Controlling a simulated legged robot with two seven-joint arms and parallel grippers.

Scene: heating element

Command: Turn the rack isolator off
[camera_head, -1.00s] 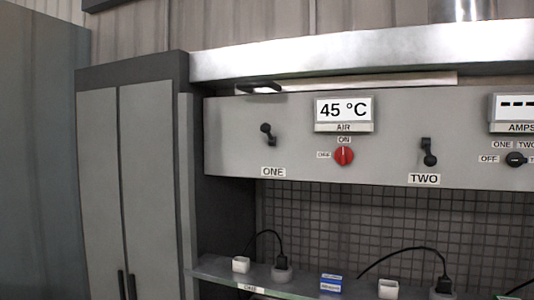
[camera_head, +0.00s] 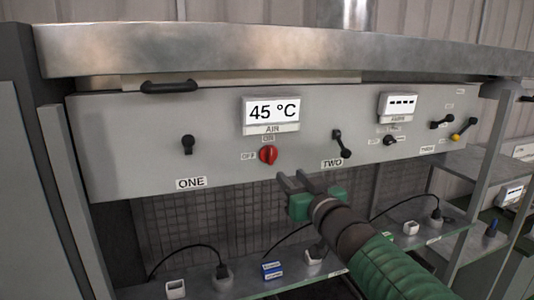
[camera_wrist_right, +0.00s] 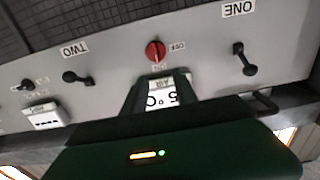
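A red rotary knob (camera_head: 268,154) sits on the grey control panel (camera_head: 120,150), below the 45 °C AIR display. A label above it reads ON and one to its left reads OFF; its handle looks upright, towards ON. No label reading rack isolator is legible. The right wrist view shows the red knob (camera_wrist_right: 155,52) upside down, beyond the fingers. My right gripper (camera_head: 292,178) is below and slightly right of the knob, apart from it. Its fingers are spread and empty. My left gripper is not in view.
Black levers marked ONE (camera_head: 188,145) and TWO (camera_head: 341,145) flank the knob. An AMPS display (camera_head: 397,106), a black selector (camera_head: 390,140) and a yellow-ended lever (camera_head: 463,129) are further right. A shelf (camera_head: 340,268) with plugs and cables runs below the panel.

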